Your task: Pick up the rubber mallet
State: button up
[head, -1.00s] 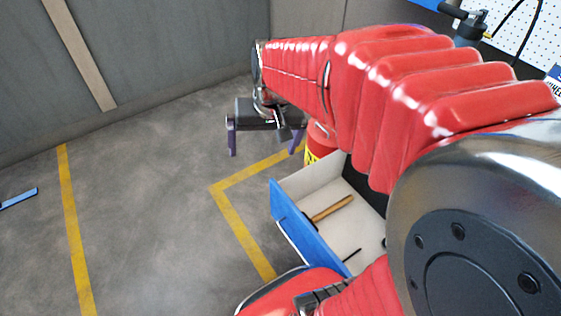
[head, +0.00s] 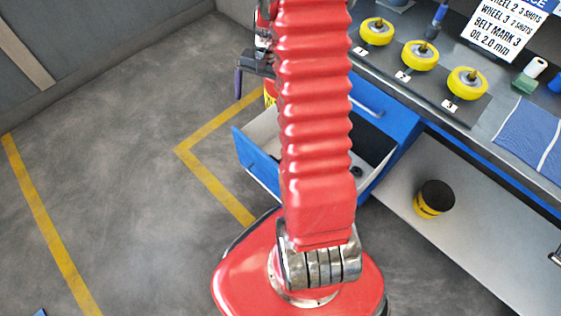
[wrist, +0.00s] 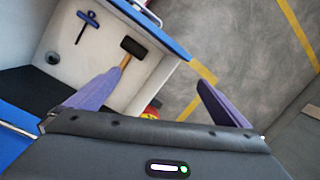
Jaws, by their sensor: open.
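The rubber mallet (wrist: 133,47) has a black head and a wooden handle. In the wrist view it lies in the open white-lined drawer (wrist: 165,70), close to the drawer's blue front. The left finger of my gripper (wrist: 160,80) overlaps the handle's lower end in the picture; the two purple fingers are spread apart with nothing between them. Whether it touches the handle cannot be told. In the head view my red arm hides the mallet and much of the drawer (head: 256,160); a purple finger shows at the upper left.
A blue T-handled tool (wrist: 87,20) and a small round black item (wrist: 52,58) share the drawer. A red container with a yellow label (head: 270,92) stands beyond it. The workbench (head: 440,112) carries yellow wheels. Floor left of the drawer is clear.

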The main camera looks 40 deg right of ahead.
jog(key=s+d+f+m, duration=0.2)
jog(key=d+f, duration=0.1)
jog(key=f, duration=0.4)
jog(key=s+d+f+m+y, duration=0.1)
jog(key=s+d+f+m, duration=0.1)
jog(key=f, duration=0.6)
jog(key=s+d+f+m+y, duration=0.1)
jog(key=s+d+f+m, duration=0.1)
jog(key=f, duration=0.5)
jog(key=s+d, duration=0.1)
jog(key=d, duration=0.1)
jog(key=shift+d+f+g, duration=0.3)
jog(key=shift+d, duration=0.1)
jog(key=shift+f, duration=0.1)
jog(key=x, duration=0.8)
jog(key=shift+w+a+f, duration=0.1)
jog(key=shift+a, duration=0.1)
jog(key=shift+f, duration=0.1)
jog(key=shift+w+x, duration=0.15)
jog(key=shift+x, duration=1.1)
jog(key=shift+w+x, duration=0.15)
jog(key=shift+x, duration=1.15)
jog(key=shift+a, duration=0.15)
